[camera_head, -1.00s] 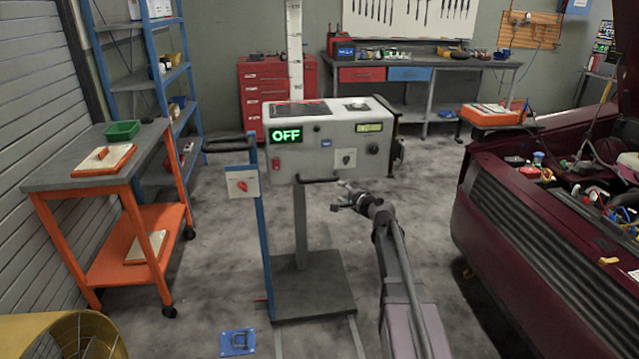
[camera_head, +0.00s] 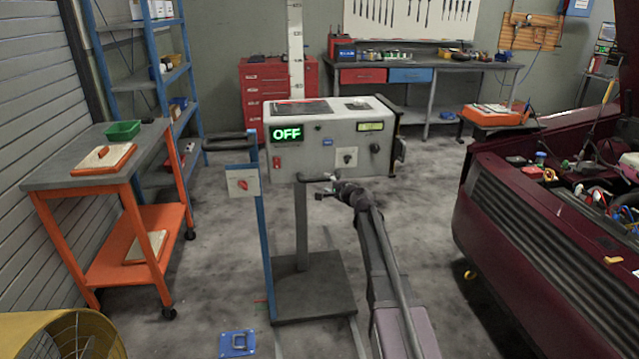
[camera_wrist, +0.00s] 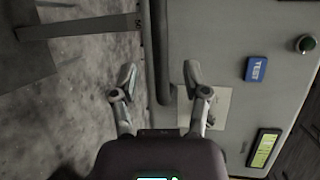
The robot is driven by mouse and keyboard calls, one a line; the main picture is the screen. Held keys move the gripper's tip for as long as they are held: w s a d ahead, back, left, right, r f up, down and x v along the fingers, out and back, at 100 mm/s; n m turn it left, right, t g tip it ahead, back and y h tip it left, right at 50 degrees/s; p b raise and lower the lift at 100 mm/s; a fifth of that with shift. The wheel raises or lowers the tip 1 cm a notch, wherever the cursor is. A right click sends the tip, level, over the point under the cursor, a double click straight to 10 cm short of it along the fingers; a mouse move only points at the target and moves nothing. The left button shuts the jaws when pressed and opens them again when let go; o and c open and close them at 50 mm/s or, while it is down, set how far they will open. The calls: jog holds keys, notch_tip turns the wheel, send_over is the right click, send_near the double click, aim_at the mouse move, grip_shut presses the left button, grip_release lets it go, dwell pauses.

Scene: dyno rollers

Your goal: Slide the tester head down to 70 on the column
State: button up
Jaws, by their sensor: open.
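The tester head (camera_head: 330,140) is a grey-white box on the column, with a green "OFF" display and knobs. The column's white scale (camera_head: 295,50) rises behind it; its marks are too small to read surely. A dark handle (camera_head: 315,179) runs along the lower front edge of the head. My gripper (camera_head: 322,189) is at the handle's right part, just below the box. In the wrist view, my gripper (camera_wrist: 160,85) is open, and the handle (camera_wrist: 162,50) shows between its two fingers. I cannot tell whether the fingers are deep enough to straddle it.
A blue post (camera_head: 264,230) with a red-knob panel stands left of the head. The dark column base (camera_head: 312,290) is below. An orange cart (camera_head: 95,170) is at left, a maroon car (camera_head: 540,220) at right.

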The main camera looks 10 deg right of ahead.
aim_at(321, 181)
jog(key=shift+b+x, duration=0.35)
jog(key=shift+x, duration=2.15)
grip_shut()
jog(key=shift+a, duration=0.15)
jog(key=shift+f, duration=0.1)
